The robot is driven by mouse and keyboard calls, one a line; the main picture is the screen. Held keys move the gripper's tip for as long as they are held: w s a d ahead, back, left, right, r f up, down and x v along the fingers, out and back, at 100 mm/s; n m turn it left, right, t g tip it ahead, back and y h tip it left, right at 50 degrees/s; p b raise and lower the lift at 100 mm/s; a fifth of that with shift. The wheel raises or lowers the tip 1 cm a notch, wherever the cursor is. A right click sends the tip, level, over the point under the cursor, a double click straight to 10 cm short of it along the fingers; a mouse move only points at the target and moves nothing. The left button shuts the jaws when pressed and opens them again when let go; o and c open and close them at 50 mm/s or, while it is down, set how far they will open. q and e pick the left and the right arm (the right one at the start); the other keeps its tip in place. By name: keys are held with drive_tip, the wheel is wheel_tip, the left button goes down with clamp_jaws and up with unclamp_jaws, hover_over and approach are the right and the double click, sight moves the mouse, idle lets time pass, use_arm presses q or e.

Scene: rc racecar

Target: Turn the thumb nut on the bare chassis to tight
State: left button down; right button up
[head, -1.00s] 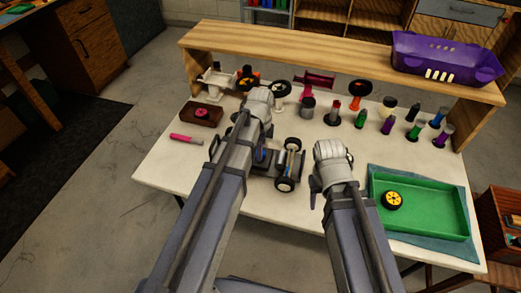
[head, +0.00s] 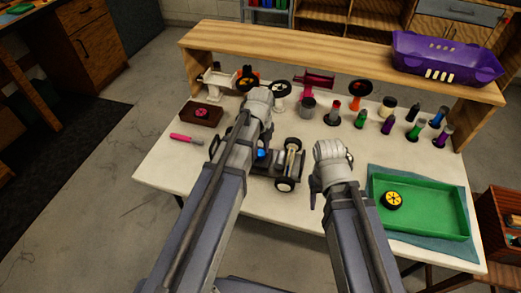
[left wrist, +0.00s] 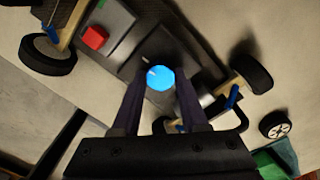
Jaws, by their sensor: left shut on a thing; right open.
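The bare chassis (head: 288,168) sits on the white table, partly hidden by my left arm in the head view. Its dark deck also shows in the left wrist view (left wrist: 195,60). The thumb nut (left wrist: 160,77) is a bright blue round knob on the deck. A small patch of that blue also shows beside my left arm in the head view (head: 261,154). My left gripper (left wrist: 161,86) is shut on the nut, one finger on each side. My right gripper (head: 333,152) is open and empty, right of the chassis; its fingers are mostly hidden.
A red block (left wrist: 95,37) is on the deck. A green tray (head: 440,222) with a yellow-hubbed wheel (head: 393,200) stands at right. A pink-handled tool (head: 186,138) lies at left. Several bottles and parts line the back below a wooden shelf (head: 320,50).

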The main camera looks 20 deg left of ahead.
sight(260, 153)
use_arm(q)
drive_tip(key=shift+m, duration=0.4)
idle(0.3)
drive_tip(key=shift+c, duration=2.1)
unclamp_jaws()
wheel_tip(260, 153, up, 8)
drive_tip(key=p, duration=0.8)
use_arm(e)
wheel_tip(260, 153, up, 8)
use_arm(q)
drive_tip(key=shift+f, duration=0.1)
use_arm(e)
drive_tip(key=shift+f, duration=0.1)
